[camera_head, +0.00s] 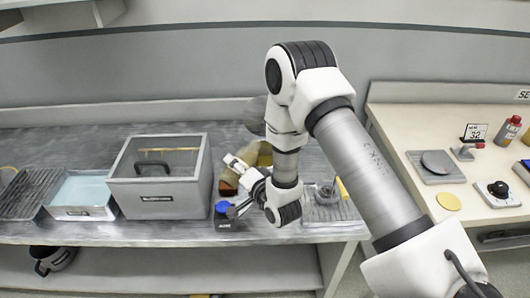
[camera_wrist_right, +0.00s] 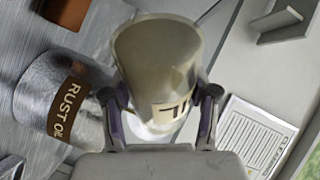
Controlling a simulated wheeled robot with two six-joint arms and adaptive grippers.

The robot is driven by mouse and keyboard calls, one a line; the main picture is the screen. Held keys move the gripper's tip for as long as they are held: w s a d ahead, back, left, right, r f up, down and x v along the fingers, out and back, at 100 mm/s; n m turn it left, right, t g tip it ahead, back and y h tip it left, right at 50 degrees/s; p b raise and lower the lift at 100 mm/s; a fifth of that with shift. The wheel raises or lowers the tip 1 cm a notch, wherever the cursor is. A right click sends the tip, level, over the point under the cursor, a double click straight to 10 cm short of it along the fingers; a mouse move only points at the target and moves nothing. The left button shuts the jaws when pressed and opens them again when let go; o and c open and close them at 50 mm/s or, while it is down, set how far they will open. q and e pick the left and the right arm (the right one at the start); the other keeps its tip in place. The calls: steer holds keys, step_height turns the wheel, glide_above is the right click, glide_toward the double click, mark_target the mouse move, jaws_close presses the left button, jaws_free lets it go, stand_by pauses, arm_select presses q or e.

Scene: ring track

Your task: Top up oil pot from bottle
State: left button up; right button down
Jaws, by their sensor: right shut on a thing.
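My right gripper (camera_head: 240,180) is over the back bench, with its arm crossing the picture from the lower right. In the right wrist view my right gripper (camera_wrist_right: 163,110) is shut on a pale translucent bottle (camera_wrist_right: 155,60), with a finger on each side. The bottle has a cream label, only partly readable. A shiny metal oil pot (camera_wrist_right: 35,95) with a brown "RUST OIL" label stands to the left of the bottle, apart from the fingers. In the head view, amber and brown shapes beside the gripper are partly hidden. My left gripper is not in view.
A grey lidded box (camera_head: 160,190) stands left of the gripper, with a tray of light blue liquid (camera_head: 82,190) beyond it. A small blue block (camera_head: 225,210) sits near the bench front. The right table (camera_head: 440,215) holds bottles and small fixtures. A printed sheet (camera_wrist_right: 252,135) shows at wrist view right.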

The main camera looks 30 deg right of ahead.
steer(key=shift+r+m+p, duration=0.45)
steer(key=shift+m+p, duration=0.05)
steer(key=shift+p, duration=0.15)
stand_by(0.6)
steer(key=shift+w+d+r+m+g+y+p, duration=0.1)
steer(key=shift+d+r+m+g+y+p, duration=0.15)
steer(key=shift+r+m+g+y+p, duration=0.1)
stand_by(0.9)
